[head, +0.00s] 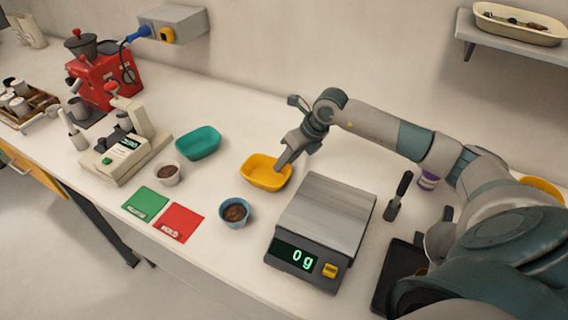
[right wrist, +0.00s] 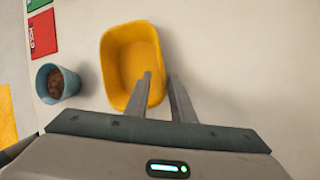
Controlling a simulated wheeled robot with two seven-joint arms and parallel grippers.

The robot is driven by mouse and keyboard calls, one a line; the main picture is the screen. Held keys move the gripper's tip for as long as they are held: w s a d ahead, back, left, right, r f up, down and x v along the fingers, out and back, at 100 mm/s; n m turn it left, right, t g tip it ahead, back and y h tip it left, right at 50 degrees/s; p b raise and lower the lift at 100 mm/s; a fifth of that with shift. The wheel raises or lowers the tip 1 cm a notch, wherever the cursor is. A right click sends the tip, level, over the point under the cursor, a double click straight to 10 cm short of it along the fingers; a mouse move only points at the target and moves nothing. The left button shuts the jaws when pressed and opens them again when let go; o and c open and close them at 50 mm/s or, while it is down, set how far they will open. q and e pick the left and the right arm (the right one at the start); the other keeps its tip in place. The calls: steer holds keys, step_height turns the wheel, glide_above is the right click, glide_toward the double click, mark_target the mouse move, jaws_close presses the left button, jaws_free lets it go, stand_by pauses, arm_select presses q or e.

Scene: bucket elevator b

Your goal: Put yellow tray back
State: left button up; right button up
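The yellow tray (head: 262,174) sits on the white counter, between a teal tray and a scale. It also shows in the right wrist view (right wrist: 122,62). My right gripper (head: 283,164) is at the tray's right wall. In the right wrist view my right gripper (right wrist: 161,76) has one finger inside the tray and the other just outside, with the rim between them. The fingers look apart, with a gap around the wall. My left gripper is not in view.
The teal tray (head: 198,141) is behind left. The scale (head: 322,222) reading 0 g stands to the right. A wall shelf (head: 510,47) holds a cream tray (head: 518,38).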

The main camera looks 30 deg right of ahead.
steer(key=b+v, duration=0.3)
steer(key=v, duration=0.8)
stand_by(0.6)
